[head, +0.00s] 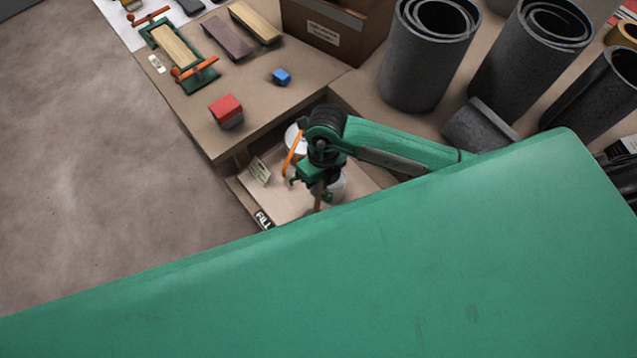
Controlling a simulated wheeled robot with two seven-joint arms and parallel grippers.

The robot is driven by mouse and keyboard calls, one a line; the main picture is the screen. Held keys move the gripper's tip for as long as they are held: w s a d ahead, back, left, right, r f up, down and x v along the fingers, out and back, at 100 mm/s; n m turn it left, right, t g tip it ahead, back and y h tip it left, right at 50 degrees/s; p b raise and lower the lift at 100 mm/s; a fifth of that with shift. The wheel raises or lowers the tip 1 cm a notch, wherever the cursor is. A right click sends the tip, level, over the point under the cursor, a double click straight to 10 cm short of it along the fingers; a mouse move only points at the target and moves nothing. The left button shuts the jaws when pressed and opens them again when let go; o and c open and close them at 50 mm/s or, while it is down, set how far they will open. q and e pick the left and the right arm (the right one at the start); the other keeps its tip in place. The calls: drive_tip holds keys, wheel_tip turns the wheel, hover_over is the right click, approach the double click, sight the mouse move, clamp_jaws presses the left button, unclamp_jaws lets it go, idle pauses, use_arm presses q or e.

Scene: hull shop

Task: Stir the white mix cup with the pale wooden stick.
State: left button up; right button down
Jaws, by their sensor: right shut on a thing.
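My right gripper (308,185) points down over a low shelf at the table corner. It is shut on a thin brown wooden stick (318,197) that hangs down below it. A white round cup-like thing (294,138) shows in part behind the wrist. A pale grey-white container (338,186) stands just right of the gripper, partly hidden by it. I cannot tell which of the two is the mix cup, or whether the stick's tip is inside anything. My left gripper is not in view.
An orange bar (293,152) and a small label card (260,170) are left of the gripper. A red-topped block (226,110), a blue cube (281,77), a clamped wood piece (175,45) and a cardboard box (335,30) lie behind. Grey rolls (428,60) stand right. My green body hides the foreground.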

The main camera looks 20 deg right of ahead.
sight(319, 203)
drive_tip(key=shift+w+d+f+b, duration=0.15)
drive_tip(key=shift+f+b, duration=0.3)
drive_tip(key=shift+f, duration=0.4)
drive_tip(key=shift+s+a+f+b, duration=0.2)
drive_tip(key=shift+f+b, duration=0.6)
drive_tip(key=shift+f, duration=0.3)
drive_tip(key=shift+s+a+f+b, duration=0.15)
drive_tip(key=shift+f+b, duration=0.6)
drive_tip(key=shift+f, duration=0.35)
drive_tip(key=shift+s+a+f+b, duration=0.2)
drive_tip(key=shift+f+b, duration=0.6)
drive_tip(key=shift+f, duration=0.3)
drive_tip(key=shift+s+d, duration=0.1)
drive_tip(key=shift+s, duration=0.05)
